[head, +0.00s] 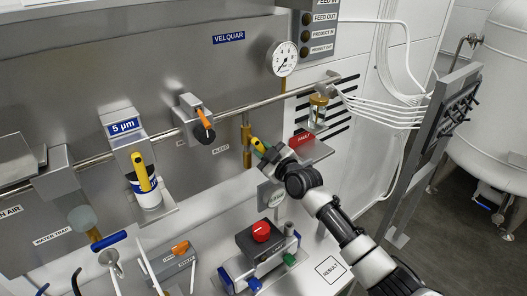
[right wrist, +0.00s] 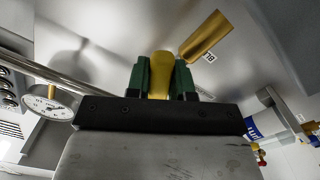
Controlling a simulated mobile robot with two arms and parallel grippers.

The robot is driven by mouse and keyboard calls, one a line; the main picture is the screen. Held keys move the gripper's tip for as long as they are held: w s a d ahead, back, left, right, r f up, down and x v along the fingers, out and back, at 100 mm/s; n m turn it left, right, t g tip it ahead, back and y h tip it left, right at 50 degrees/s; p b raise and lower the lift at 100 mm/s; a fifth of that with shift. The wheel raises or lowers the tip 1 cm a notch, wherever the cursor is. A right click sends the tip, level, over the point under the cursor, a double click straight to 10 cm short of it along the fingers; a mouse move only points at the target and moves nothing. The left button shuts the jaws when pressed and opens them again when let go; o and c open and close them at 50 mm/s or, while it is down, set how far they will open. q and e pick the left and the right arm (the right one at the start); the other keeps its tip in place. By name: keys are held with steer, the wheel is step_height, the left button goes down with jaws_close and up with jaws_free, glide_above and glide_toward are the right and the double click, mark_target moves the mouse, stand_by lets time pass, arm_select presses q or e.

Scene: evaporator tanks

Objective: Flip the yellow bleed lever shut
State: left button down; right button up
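The yellow bleed lever (head: 257,144) shows at the tip of my right gripper (head: 263,150), near the brass pipe (head: 246,133) and the BLEED label (head: 219,154). In the right wrist view the yellow lever (right wrist: 161,74) stands between the two green fingers of my right gripper (right wrist: 162,80). Both fingers appear to touch its sides, so the gripper looks shut on it. The lever's lower part and pivot are hidden by the gripper. The brass pipe end (right wrist: 205,37) shows just beyond, to the right. My left gripper is not in view.
A filter (head: 147,190) with another yellow handle hangs at the left. An orange-handled valve (head: 203,125) is on the panel. A pressure gauge (head: 285,58) is above my right gripper. A red button box (head: 261,233) stands below. A horizontal steel pipe (head: 253,106) crosses behind.

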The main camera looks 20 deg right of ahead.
jaws_close()
steer(key=shift+w+d+r+n+b, duration=0.1)
steer(key=shift+d+n+b, duration=0.15)
steer(key=shift+n+b, duration=0.4)
steer(key=shift+w+d+r+n+b, duration=0.1)
steer(key=shift+d+n+b, duration=0.15)
steer(key=shift+n+b, duration=0.4)
steer(key=n, duration=0.1)
steer(key=r+n, duration=0.1)
steer(key=shift+w+d+n, duration=0.1)
steer(key=shift+d+n, duration=0.25)
steer(key=shift+n, duration=0.05)
steer(key=n, duration=0.1)
steer(key=r+n, duration=0.1)
steer(key=shift+d+r+n, duration=0.15)
steer(key=shift+d+n, duration=0.05)
steer(key=shift+n, duration=0.2)
steer(key=shift+w+d+r+n+p, duration=0.1)
steer(key=shift+r+n+p, duration=0.2)
steer(key=shift+n, duration=0.55)
steer(key=shift+r+n+p, duration=0.15)
steer(key=shift+r+n, duration=0.25)
steer(key=shift+n, duration=0.45)
steer(key=o, duration=0.7)
jaws_free()
steer(key=shift+c, duration=0.2)
